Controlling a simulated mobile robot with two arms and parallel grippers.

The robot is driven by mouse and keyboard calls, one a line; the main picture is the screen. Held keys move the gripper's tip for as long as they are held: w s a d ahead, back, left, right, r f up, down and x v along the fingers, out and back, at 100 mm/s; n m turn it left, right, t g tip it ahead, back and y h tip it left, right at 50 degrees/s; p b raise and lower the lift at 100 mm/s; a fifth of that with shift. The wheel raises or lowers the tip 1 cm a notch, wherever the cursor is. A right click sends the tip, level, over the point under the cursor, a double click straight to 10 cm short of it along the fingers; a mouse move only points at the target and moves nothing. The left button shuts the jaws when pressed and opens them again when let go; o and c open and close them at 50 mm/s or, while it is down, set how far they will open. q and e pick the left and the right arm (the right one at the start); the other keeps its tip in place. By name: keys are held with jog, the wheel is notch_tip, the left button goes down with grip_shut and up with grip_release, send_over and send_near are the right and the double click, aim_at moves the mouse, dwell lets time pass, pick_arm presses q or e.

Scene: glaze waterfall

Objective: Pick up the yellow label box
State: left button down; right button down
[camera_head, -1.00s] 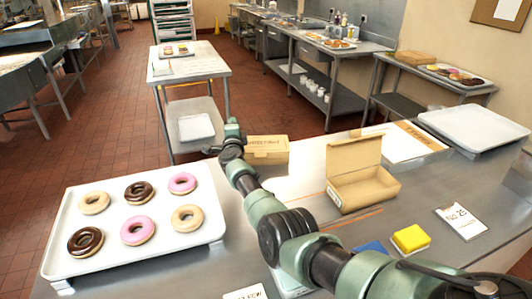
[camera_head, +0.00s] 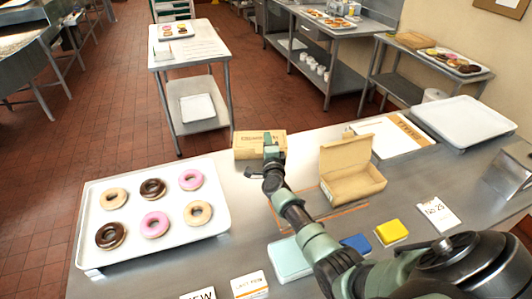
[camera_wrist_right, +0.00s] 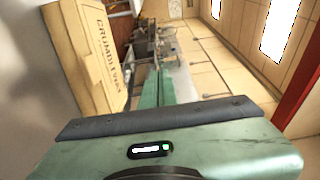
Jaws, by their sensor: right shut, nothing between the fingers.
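A small yellow box-shaped block (camera_head: 391,232) lies on the steel table, front right of the open carton; I see no label on it. A closed tan carton with printed lettering (camera_head: 246,146) stands at the table's far edge. My right gripper (camera_head: 270,142) is shut and empty, and overlaps this carton's right part in the head view. In the right wrist view the shut fingers (camera_wrist_right: 160,88) point ahead, with the lettered carton (camera_wrist_right: 85,55) to their left. I cannot tell whether they touch it. My left gripper is not in view.
A white tray of donuts (camera_head: 222,222) sits at the left. An open carton (camera_head: 352,185) stands right of my arm. A blue block (camera_head: 356,243), a pale block (camera_head: 288,258) and cards lie in front. An empty white tray (camera_head: 465,120) is at the back right.

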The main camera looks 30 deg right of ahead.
aim_at(254, 150)
notch_tip(254, 150, down, 9)
jog(key=b, duration=0.5)
jog(key=shift+s, duration=0.1)
jog(key=shift+f+b, duration=0.65)
jog(key=shift+b, duration=0.25)
jog(key=shift+w+a+r, duration=0.1)
jog(key=shift+w+a, duration=0.05)
jog(key=shift+w, duration=0.35)
jog(key=w+b, duration=0.2)
jog(key=w+a+b, duration=0.1)
jog(key=w+b, duration=0.1)
jog(key=shift+w+a+f+b, duration=0.15)
jog(key=shift+a+f+b, duration=0.05)
jog(key=shift+b, duration=0.2)
jog(key=shift+w+a, duration=0.15)
jog(key=shift+w, duration=0.1)
jog(key=shift+w+r, duration=0.1)
jog(key=shift+r, duration=0.15)
